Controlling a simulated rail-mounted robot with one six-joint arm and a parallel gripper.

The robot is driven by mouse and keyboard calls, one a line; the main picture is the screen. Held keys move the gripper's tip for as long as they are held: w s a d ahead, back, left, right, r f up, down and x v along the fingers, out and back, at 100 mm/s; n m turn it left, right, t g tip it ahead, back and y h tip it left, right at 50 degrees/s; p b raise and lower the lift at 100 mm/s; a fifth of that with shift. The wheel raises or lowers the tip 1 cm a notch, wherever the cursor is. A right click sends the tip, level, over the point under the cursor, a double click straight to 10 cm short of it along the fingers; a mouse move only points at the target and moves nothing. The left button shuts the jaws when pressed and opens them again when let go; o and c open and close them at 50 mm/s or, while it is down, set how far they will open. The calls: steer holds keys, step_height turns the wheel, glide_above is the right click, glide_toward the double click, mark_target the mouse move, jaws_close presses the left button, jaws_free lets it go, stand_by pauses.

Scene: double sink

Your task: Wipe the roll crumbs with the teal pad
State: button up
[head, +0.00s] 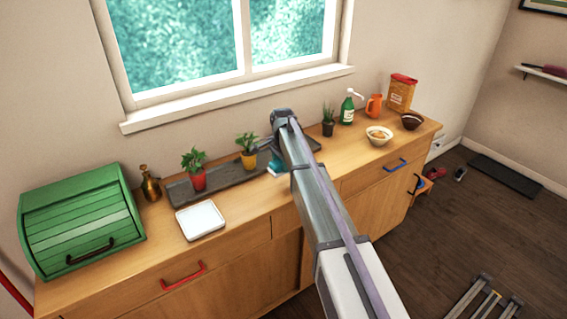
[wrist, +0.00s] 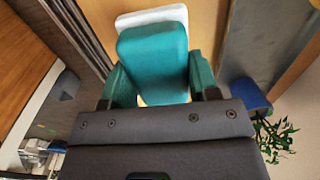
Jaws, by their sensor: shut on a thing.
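The teal pad (wrist: 152,60) is a thick block held between my gripper's (wrist: 162,82) two teal fingers in the wrist view. A white layer shows at its far end; I cannot tell whether it belongs to the pad. In the head view, the pad (head: 276,168) shows as a small teal patch beside my arm, over or near the counter. My gripper is shut on it and mostly hidden behind my arm. I cannot tell whether the pad touches the counter. No crumbs can be made out; my arm covers part of the counter.
A white square tray (head: 200,221) lies on the wooden counter, near a grey strip (head: 182,192) with potted plants (head: 199,178). A green bread box (head: 82,222) stands left. A bowl with something pale (head: 379,135), a green bottle (head: 347,108) and a dark bowl (head: 411,121) stand right.

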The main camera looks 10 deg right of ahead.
step_height(320, 180, down, 6)
steer(key=b, duration=0.5)
steer(key=shift+s+d+r, duration=0.15)
steer(key=shift+s, duration=0.25)
steer(key=shift+s+d+r, duration=0.15)
steer(key=shift+s, duration=0.25)
steer(key=shift+s+d, duration=0.25)
steer(key=shift+s, duration=0.25)
steer(key=shift+s+d, duration=0.2)
steer(key=shift+s, duration=0.3)
steer(key=shift+w+a, duration=0.35)
steer(key=shift+w, duration=0.5)
steer(key=shift+w+a, duration=0.3)
steer(key=shift+w, duration=0.5)
steer(key=shift+w+a+r+p, duration=0.1)
steer(key=shift+w+r+p, duration=0.15)
steer(key=shift+p, duration=0.15)
step_height(320, 180, up, 7)
steer(key=p, duration=0.7)
steer(key=shift+s, duration=0.1)
steer(key=shift+f, duration=0.15)
steer(key=b, duration=0.6)
glide_above(282, 183)
step_height(282, 183, down, 6)
steer(key=shift+r, duration=0.1)
steer(key=shift+f+b, duration=1.05)
steer(key=shift+b, duration=0.05)
